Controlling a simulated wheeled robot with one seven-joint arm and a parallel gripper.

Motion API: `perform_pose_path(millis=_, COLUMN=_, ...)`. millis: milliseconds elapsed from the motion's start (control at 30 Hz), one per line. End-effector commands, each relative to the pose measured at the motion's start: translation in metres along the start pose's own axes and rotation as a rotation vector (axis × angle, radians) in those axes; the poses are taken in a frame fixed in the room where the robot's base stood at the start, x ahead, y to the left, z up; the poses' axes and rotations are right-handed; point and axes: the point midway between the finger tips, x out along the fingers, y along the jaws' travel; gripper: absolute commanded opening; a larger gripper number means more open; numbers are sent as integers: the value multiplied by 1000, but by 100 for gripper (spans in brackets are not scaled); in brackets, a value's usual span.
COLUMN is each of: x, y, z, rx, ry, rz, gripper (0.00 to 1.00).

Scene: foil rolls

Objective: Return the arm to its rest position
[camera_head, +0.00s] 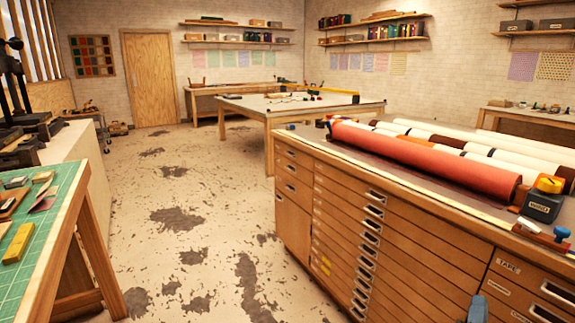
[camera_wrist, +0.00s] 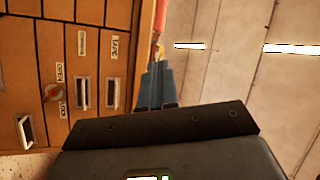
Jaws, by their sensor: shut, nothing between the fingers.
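My gripper (camera_head: 478,309) shows at the bottom edge of the head view as a blue-grey tip in front of the drawer cabinet (camera_head: 375,228). In the wrist view my gripper (camera_wrist: 157,68) has its blue-grey fingers together, with nothing between them. The rest of my arm is out of the head view. In the wrist view the cabinet front (camera_wrist: 60,112) appears turned sideways on the left, with labels, handles and a round knob (camera_wrist: 52,91). A sliver of red (camera_wrist: 160,17) shows beyond the fingertips.
A red roll (camera_head: 425,160) and several white rolls lie on the cabinet top. A green-matted bench (camera_head: 35,240) is at left, a wide table (camera_head: 300,108) behind. The floor (camera_head: 185,220) between is open.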

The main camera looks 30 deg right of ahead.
Motion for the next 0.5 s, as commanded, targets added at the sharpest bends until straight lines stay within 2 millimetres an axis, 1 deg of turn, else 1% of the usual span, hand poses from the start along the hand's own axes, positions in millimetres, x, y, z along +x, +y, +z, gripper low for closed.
perform_pose_path(millis=33, x=-20, y=-6, z=-4, rx=-60, ry=-62, rz=-48, gripper=0)
perform_pose_path(millis=167, x=-69, y=-27, z=-9, rx=-201, ry=-213, rz=-168, gripper=0)
perform_pose_path(millis=200, x=-85, y=-33, z=-10, rx=-242, ry=-261, rz=-201, gripper=0)
perform_pose_path(millis=267, x=-110, y=-42, z=-13, rx=-303, ry=-329, rz=-252, gripper=0)
perform_pose_path(millis=300, x=-127, y=-47, z=-15, rx=-344, ry=-376, rz=-284, gripper=0)
perform_pose_path(millis=367, x=-152, y=-55, z=-19, rx=-403, ry=-444, rz=-329, gripper=0)
perform_pose_path(millis=400, x=-169, y=-61, z=-22, rx=-441, ry=-489, rz=-358, gripper=0)
perform_pose_path(millis=467, x=-194, y=-69, z=-28, rx=-498, ry=-555, rz=-401, gripper=0)
perform_pose_path(millis=500, x=-211, y=-74, z=-32, rx=-536, ry=-598, rz=-428, gripper=0)
